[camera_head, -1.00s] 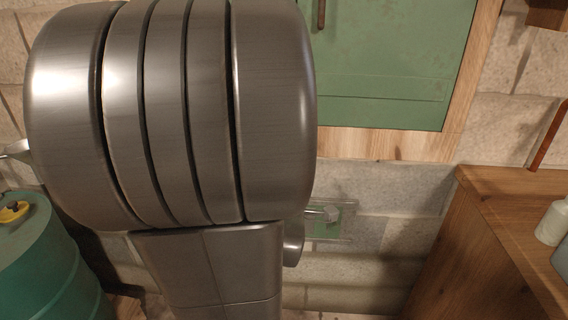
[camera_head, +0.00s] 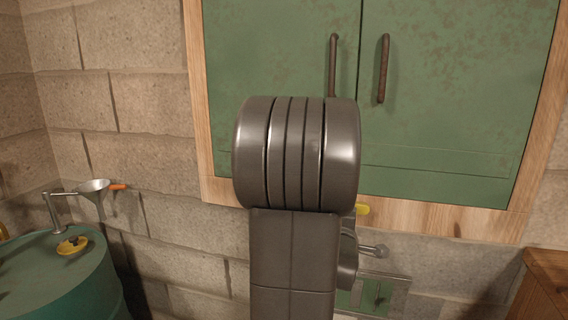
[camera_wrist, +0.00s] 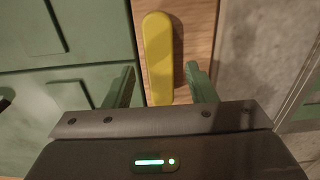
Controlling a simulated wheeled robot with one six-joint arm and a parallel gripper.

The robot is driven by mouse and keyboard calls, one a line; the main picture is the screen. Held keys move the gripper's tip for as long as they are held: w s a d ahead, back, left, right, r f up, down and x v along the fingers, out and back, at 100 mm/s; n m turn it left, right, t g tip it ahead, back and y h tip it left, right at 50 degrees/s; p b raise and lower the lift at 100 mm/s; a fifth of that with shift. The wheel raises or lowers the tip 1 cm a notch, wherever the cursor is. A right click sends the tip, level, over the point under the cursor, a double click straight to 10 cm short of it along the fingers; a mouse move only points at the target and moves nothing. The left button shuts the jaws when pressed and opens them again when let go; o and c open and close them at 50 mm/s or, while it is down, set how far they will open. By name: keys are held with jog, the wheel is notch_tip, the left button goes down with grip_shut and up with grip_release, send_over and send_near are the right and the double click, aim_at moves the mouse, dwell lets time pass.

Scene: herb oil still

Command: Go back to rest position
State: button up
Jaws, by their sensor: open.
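My gripper (camera_wrist: 160,68) is open in the wrist view, one green finger on each side. A yellow rounded bar (camera_wrist: 157,40) shows between and beyond the fingers, against a wooden strip. I see no finger closed on it, and I cannot tell how far off it is. In the head view, my arm stands in the middle and hides my fingers. A small yellow piece (camera_head: 362,209) shows just right of my arm, at the lower wooden frame of the cabinet.
A green two-door cabinet (camera_head: 450,110) with dark handles hangs on the block wall behind my arm. A wooden cabinet (camera_head: 545,290) stands at lower right.

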jog(key=shift+x, duration=0.85)
jog(key=shift+s, duration=0.15)
jog(key=v, duration=1.4)
jog(key=w+d+m+p, duration=0.3)
jog(key=w+m+p, duration=0.4)
jog(key=w, duration=0.6)
jog(key=shift+w+d+m, duration=0.3)
jog(key=shift+w+d, duration=0.05)
jog(key=shift+d, duration=0.05)
